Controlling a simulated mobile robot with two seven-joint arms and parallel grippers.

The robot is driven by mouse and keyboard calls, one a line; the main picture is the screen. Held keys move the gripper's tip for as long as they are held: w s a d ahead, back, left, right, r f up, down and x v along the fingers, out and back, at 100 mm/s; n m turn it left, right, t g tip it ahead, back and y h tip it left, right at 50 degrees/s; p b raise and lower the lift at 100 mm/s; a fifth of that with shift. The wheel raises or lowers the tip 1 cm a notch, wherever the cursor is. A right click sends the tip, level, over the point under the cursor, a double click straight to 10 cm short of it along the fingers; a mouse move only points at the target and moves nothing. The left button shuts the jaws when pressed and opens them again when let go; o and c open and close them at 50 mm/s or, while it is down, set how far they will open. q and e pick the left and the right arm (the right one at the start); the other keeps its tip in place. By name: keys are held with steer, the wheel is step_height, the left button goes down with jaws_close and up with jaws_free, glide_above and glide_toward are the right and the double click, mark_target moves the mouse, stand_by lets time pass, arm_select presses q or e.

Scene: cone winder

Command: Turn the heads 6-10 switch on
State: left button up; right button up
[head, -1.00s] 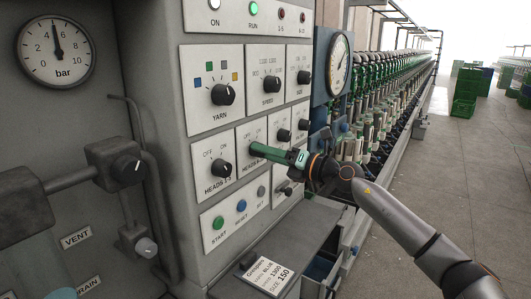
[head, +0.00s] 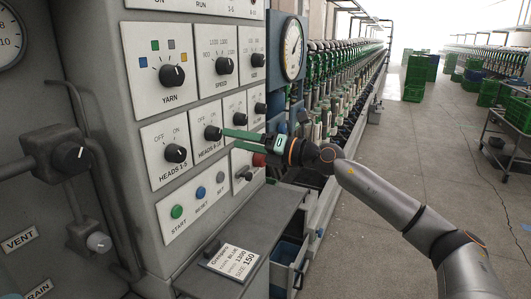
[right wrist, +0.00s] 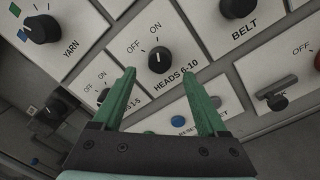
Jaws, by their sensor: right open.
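The heads 6-10 switch is a black round knob (head: 212,132) on a white plate on the grey control panel. In the right wrist view the knob (right wrist: 159,60) has OFF and ON marks above it; I cannot tell surely which mark it points to. My right gripper (head: 229,139) is open, with green fingers pointing at the panel. In the right wrist view its fingertips (right wrist: 160,76) are spread to either side, just below the knob, with nothing between them. I cannot tell if they touch the panel. My left gripper is not in view.
The heads 1-5 knob (head: 175,153) is left of the switch, the yarn knob (head: 172,76) above left. Start, reset and set buttons (head: 199,192) lie below. A shelf with a label card (head: 236,259) and an open drawer (head: 291,255) stand below the arm.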

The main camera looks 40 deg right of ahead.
steer(key=b+v, duration=0.4)
steer(key=v, duration=0.3)
stand_by(0.4)
steer(key=shift+s+d, duration=0.1)
steer(key=shift+s, duration=0.1)
stand_by(0.4)
